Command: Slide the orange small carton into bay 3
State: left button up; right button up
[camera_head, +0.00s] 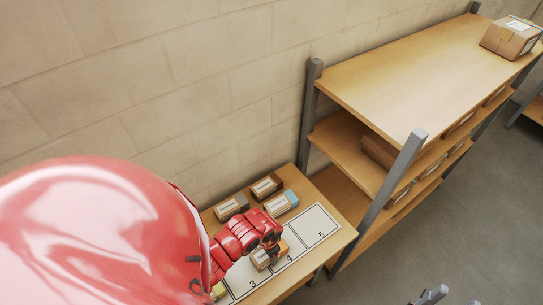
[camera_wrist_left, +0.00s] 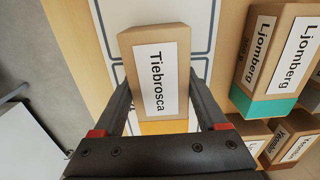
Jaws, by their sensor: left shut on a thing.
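The orange small carton (camera_head: 262,260) is brown with a white label and an orange band; in the left wrist view the carton (camera_wrist_left: 158,50) reads "Tiebrosca", with the orange band nearest my gripper. My left gripper (camera_head: 270,254) is shut on it, one finger on each side. In the head view the carton overlaps the numbered board near bays 3 and 4; I cannot tell whether it touches the board. Bay 3 (camera_head: 252,284) is partly visible, left of bay 4 (camera_head: 289,259). My right gripper is not in view.
Behind the board stand several cartons, including a teal-banded carton (camera_head: 281,204) and a brown carton (camera_head: 267,187). A yellow carton (camera_head: 218,291) shows at the left end. Bay 5 (camera_head: 322,234) is empty. A wooden shelf (camera_head: 400,75) with grey posts rises at right.

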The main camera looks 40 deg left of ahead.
pick_arm(q)
jog(key=shift+s+a, duration=0.6)
jog(key=shift+s, duration=0.95)
jog(key=shift+s+a, duration=0.55)
jog(key=shift+s, duration=1)
jog(key=shift+s+a, duration=0.6)
jog(key=shift+s, duration=0.95)
jog(key=o, duration=1.4)
jog(key=shift+r, duration=3)
